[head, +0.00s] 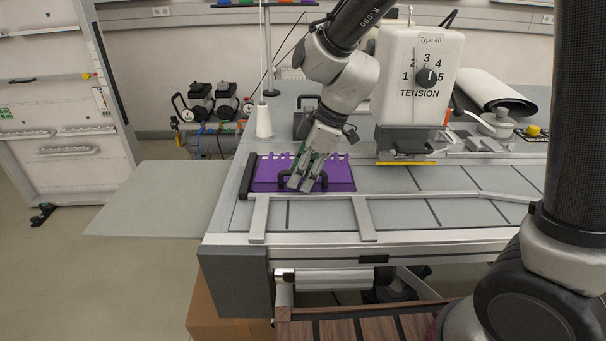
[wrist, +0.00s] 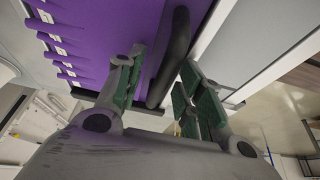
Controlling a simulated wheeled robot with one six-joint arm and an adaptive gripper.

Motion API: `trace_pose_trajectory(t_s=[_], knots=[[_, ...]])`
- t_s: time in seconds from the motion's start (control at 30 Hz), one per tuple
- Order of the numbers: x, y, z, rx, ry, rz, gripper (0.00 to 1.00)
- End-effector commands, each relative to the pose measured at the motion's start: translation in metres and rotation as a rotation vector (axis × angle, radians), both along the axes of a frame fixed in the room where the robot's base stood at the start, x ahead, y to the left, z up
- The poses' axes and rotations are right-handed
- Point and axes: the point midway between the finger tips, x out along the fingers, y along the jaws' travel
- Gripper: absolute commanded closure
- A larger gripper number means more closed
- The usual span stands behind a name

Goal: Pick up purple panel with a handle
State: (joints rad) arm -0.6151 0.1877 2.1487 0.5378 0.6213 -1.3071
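The purple panel (head: 340,178) lies flat on the grey table near its left end, with a notched far edge. It also fills the upper left of the wrist view (wrist: 95,30). Its black handle (head: 284,181) is partly hidden behind my gripper in the head view. In the wrist view the handle (wrist: 178,45) runs between my fingers. My gripper (head: 300,184) is over the panel, pointing down at the handle. In the wrist view its fingers (wrist: 165,68) are apart, one on each side of the handle, with a gap showing at the left finger.
A white machine head marked TENSION (head: 415,75) stands to the right of my gripper. A white thread cone (head: 264,120) and a thin pole stand behind left. Light metal strips (head: 300,197) edge the table in front of the panel. A grey flat board (head: 175,198) extends left.

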Motion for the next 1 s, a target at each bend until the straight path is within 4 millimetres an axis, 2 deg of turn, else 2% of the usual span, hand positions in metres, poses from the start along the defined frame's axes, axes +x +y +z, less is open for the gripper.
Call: trace_pose_trajectory(t_s=[0.07,0.27,0.67,0.77,1.0], knots=[[0.000,0.000,0.000,0.000,0.000,0.000,0.65],[0.000,0.000,0.000,0.000,0.000,0.000,1.00],[0.001,0.000,0.006,0.002,-0.003,0.001,1.00],[0.001,0.001,0.021,0.004,-0.005,0.000,1.00],[0.001,0.000,0.072,0.004,-0.005,0.001,1.00]])
